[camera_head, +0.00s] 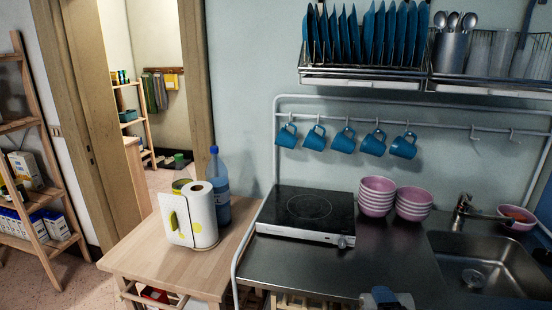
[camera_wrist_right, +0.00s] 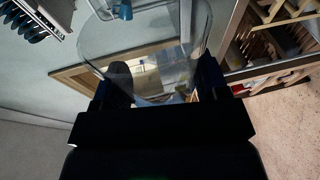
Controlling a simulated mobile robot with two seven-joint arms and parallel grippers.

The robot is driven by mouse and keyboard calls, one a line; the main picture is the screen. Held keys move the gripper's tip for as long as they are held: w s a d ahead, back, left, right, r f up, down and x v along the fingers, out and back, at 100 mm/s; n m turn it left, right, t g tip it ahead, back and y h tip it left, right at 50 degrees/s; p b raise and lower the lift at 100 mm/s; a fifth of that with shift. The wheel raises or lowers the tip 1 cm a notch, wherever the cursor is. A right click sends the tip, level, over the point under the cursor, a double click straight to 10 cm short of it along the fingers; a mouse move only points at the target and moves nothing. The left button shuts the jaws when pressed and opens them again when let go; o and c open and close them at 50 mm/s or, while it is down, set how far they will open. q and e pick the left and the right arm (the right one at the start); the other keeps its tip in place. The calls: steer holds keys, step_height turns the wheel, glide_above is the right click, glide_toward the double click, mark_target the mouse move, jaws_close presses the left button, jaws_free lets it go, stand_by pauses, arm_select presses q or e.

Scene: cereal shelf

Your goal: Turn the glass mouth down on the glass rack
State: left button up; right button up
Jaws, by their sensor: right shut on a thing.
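The clear glass (camera_wrist_right: 140,45) fills the upper middle of the right wrist view. My right gripper (camera_wrist_right: 162,88) is shut on it, with one dark finger on each side of the glass. Which way the glass's mouth faces is hard to tell. In the head view, a small part of my right gripper and the glass (camera_head: 402,301) shows at the bottom edge, in front of the counter. The glass rack (camera_head: 490,88) hangs on the wall at the upper right, and several clear glasses (camera_head: 500,52) stand in it. My left gripper is not in view.
Blue plates (camera_head: 368,38) and a cutlery holder (camera_head: 451,50) share the wall rack. Blue mugs (camera_head: 344,142) hang below. A hob (camera_head: 300,212), pink bowls (camera_head: 376,197) and a sink (camera_head: 485,265) with a tap (camera_head: 461,207) are on the counter. Bare counter lies before the bowls.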

steer(key=m, duration=0.9)
steer(key=m, duration=0.9)
